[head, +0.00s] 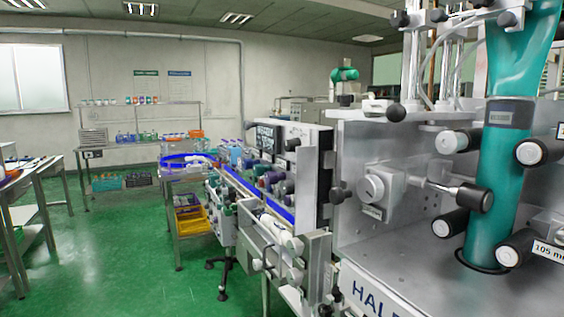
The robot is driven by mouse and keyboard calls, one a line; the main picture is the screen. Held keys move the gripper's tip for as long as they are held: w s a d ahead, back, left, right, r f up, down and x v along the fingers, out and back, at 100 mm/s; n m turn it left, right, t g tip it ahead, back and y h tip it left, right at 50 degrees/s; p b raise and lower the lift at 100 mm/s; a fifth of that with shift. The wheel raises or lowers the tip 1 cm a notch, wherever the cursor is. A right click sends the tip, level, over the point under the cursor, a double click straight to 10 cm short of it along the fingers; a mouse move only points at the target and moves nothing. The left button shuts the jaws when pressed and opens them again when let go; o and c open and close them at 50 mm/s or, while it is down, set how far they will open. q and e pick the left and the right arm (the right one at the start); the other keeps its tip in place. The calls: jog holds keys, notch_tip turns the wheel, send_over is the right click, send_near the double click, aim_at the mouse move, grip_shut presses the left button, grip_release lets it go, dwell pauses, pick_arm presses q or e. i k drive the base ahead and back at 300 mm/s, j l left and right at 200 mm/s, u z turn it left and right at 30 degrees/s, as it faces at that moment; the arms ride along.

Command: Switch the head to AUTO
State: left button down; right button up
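The sleeve applicator (350,130) fills the right side of the head view, with its metal front close to me. A teal sleeve (505,170) runs down through its head between several dark rollers with pale ends (455,141). A round silver knob (372,188) sits on a block at the left of the head, with a small unreadable label under it. A metal lever with a black grip (470,197) points right from that block. I cannot make out any AUTO marking or a switch position. Neither of my grippers is in view.
A conveyor with blue rails (240,184) and a control panel (268,138) stands left of the applicator. A "105 mm" label (550,250) is at the right edge. Shelves with bottles (138,125) stand at the back wall. The green floor (120,250) is clear at the left.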

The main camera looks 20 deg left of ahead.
aim_at(290, 146)
jog(key=k+j+z, duration=0.65)
jog(key=k, duration=0.15)
jog(key=i+l, duration=0.35)
jog(key=i, duration=0.15)
